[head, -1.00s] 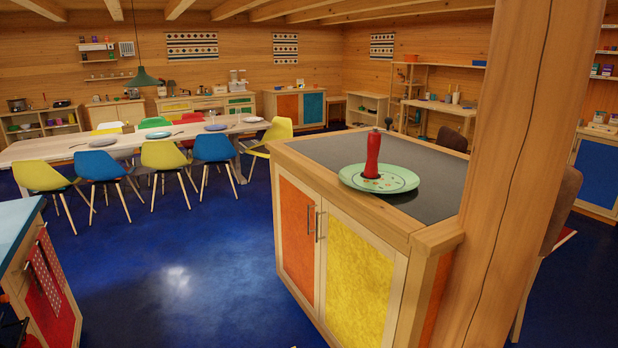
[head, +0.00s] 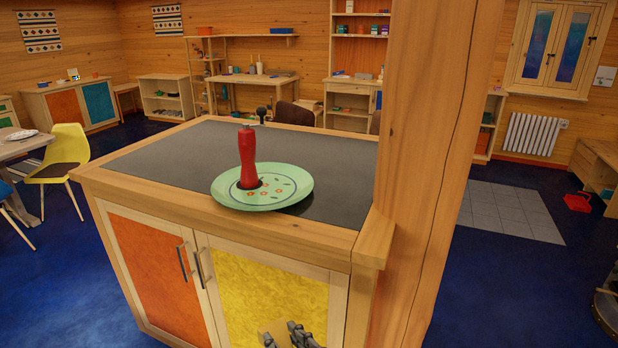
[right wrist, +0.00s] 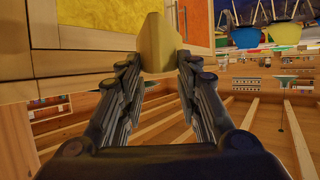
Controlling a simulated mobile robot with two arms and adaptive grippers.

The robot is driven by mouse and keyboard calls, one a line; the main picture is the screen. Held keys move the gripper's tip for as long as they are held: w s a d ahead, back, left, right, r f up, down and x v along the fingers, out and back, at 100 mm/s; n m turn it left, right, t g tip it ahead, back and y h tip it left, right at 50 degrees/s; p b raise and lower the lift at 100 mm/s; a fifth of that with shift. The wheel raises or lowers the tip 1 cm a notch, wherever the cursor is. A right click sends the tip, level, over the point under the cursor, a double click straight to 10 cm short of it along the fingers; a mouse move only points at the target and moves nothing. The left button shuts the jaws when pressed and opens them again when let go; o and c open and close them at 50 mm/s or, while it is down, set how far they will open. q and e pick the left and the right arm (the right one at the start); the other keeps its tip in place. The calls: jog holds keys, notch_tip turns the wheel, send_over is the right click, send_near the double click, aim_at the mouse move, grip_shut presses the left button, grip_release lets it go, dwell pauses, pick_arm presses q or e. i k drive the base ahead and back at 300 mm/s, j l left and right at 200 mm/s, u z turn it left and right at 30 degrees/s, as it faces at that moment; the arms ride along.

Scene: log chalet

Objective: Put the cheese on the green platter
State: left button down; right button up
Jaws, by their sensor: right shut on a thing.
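The green platter (head: 222,192) lies on the dark top of the island cabinet in the head view, close to its front edge. A red pepper mill (head: 248,160) stands upright on it. My right gripper (head: 284,334) shows at the bottom edge of the head view, in front of the yellow door and below the platter. In the right wrist view, my right gripper (right wrist: 157,68) is shut on the pale yellow cheese wedge (right wrist: 157,42). A piece of the cheese (head: 270,329) also shows in the head view. My left gripper is out of view.
A thick wooden post (head: 425,160) rises at the right of the island cabinet (head: 365,240). The dark counter top (head: 170,155) is bare left of and behind the platter. A yellow chair (head: 68,150) stands at the left.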

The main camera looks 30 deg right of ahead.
aim_at(268, 188)
jog(key=i+j+z, duration=0.4)
jog(key=j+z, duration=0.25)
jog(key=i+j+z, duration=0.15)
jog(key=j+z, duration=0.15)
jog(key=i+j+z, duration=0.1)
jog(key=j+z, duration=0.2)
jog(key=j, duration=0.15)
jog(key=j+z, duration=0.35)
jog(key=i+j, duration=0.05)
